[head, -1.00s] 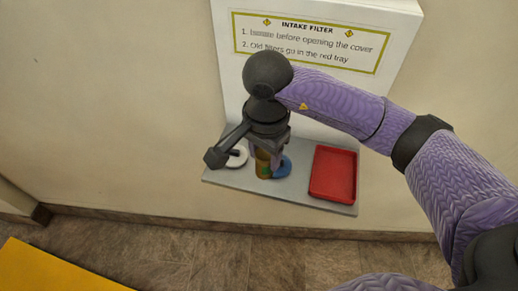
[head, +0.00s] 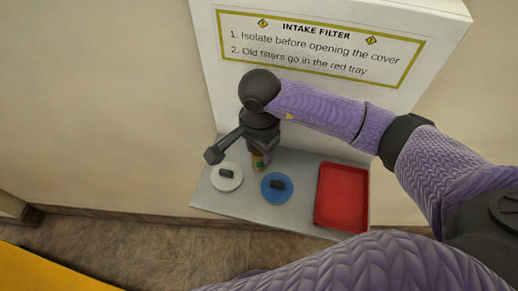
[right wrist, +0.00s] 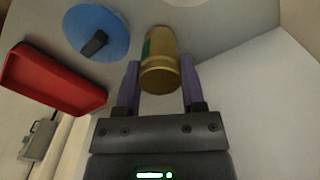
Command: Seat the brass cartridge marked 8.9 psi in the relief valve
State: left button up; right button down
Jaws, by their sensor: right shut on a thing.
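A brass-coloured cylinder (head: 258,161) with a green patch is held upright below my right gripper (head: 260,148), over the grey shelf (head: 230,203). In the right wrist view the cylinder (right wrist: 159,70) sits between the two purple fingers of my right gripper (right wrist: 160,84), which is shut on it. I see no readable 8.9 psi mark on it. I cannot tell whether its base touches the shelf. I can identify no relief valve in these views. My left gripper is out of view.
A white disc (head: 222,184) and a blue disc (head: 270,194), each with a dark handle, lie on the shelf. A red tray (head: 342,197) is at its right. A white panel with an INTAKE FILTER sign (head: 318,47) stands behind. Yellow surface (head: 50,276) at lower left.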

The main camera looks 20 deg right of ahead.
jog(key=shift+f, duration=0.15)
jog(key=c, duration=0.6)
grip_release()
jog(key=shift+f, duration=0.1)
jog(key=shift+c, duration=0.2)
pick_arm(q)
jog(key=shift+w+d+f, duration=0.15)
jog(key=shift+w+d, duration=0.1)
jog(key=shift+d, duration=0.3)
pick_arm(e)
jog(key=o, duration=0.4)
jog(key=shift+o, duration=0.2)
